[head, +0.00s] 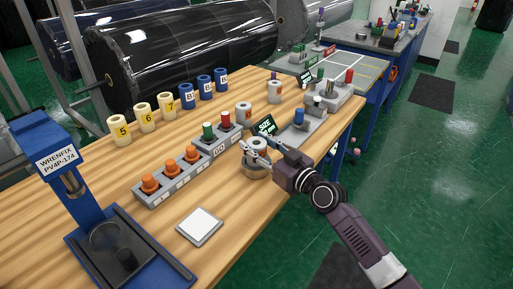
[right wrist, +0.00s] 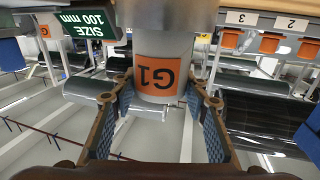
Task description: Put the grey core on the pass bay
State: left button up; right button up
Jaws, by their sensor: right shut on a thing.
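My right gripper (head: 257,150) is shut on a grey core with an orange label, near the middle of the bench. In the right wrist view the core (right wrist: 165,50) sits between the two fingers (right wrist: 163,100), its label reading G1 upside down. Its lower end in the head view is partly hidden by the fingers, so I cannot tell whether it touches what is below. Two similar grey cores stand upright behind, one nearer (head: 243,113) and one farther (head: 274,92).
A grey block with orange plugs (head: 171,180) and a block with green and red plugs (head: 216,143) stand left of my gripper. A size display (head: 266,125) reads 100 mm. A white pad (head: 199,226) lies in front. A blue press (head: 60,165) stands at left.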

jog(key=shift+f, duration=0.15)
jog(key=shift+f, duration=0.1)
jog(key=o, duration=1.3)
jog(key=shift+c, duration=0.2)
